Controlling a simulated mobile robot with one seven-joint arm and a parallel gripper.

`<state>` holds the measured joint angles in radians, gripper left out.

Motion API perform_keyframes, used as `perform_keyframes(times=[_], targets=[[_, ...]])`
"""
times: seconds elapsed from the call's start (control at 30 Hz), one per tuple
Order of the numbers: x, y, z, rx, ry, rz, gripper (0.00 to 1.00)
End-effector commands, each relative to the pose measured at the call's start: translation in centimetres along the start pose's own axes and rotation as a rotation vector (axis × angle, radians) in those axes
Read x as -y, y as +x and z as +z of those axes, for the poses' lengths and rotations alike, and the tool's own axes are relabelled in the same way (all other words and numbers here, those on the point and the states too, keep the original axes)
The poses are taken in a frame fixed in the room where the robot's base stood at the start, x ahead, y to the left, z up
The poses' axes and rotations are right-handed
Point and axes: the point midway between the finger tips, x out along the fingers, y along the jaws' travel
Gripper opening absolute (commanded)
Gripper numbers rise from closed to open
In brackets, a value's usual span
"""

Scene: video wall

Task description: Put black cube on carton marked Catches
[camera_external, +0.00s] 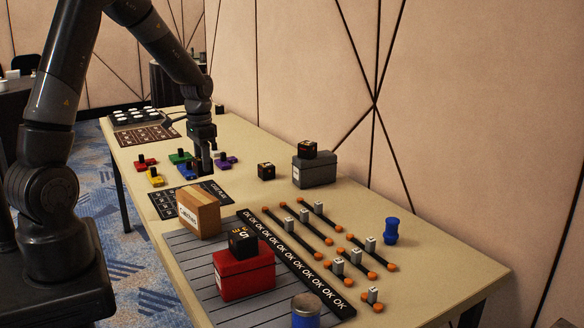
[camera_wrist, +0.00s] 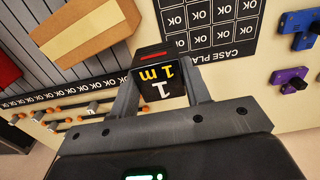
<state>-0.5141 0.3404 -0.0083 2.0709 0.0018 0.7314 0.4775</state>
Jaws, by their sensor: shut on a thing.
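My gripper (camera_external: 203,164) is over the table near the colored pieces, pointing down. In the wrist view my gripper (camera_wrist: 161,76) is shut on a black cube (camera_wrist: 165,92) with yellow and white markings, "1" and "m". In the external view the held cube is hard to make out against the dark fingers. The tan carton marked Catches (camera_external: 199,213) stands on the table, nearer the camera than my gripper. It shows at the upper left in the wrist view (camera_wrist: 90,30), apart from the held cube.
A black cube (camera_external: 243,242) sits on a red box (camera_external: 244,274); another (camera_external: 308,149) sits on a grey box (camera_external: 315,171). A third black cube (camera_external: 266,172) lies on the table. A blue spool (camera_external: 391,231), a blue can (camera_external: 306,311) and orange-ended black bars (camera_external: 292,231) stand nearby.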

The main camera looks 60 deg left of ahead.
Motion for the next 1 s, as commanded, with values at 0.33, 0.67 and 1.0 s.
perform_keyframes(times=[0.33,0.67,1.0], targets=[[-11.2,-5.8,2.4,-0.009,0.021,0.006,0.2],[-19.1,-9.2,7.2,-0.003,0.03,0.001,0.2],[-18.5,-8.3,8.1,0.004,0.022,-0.001,0.2]])
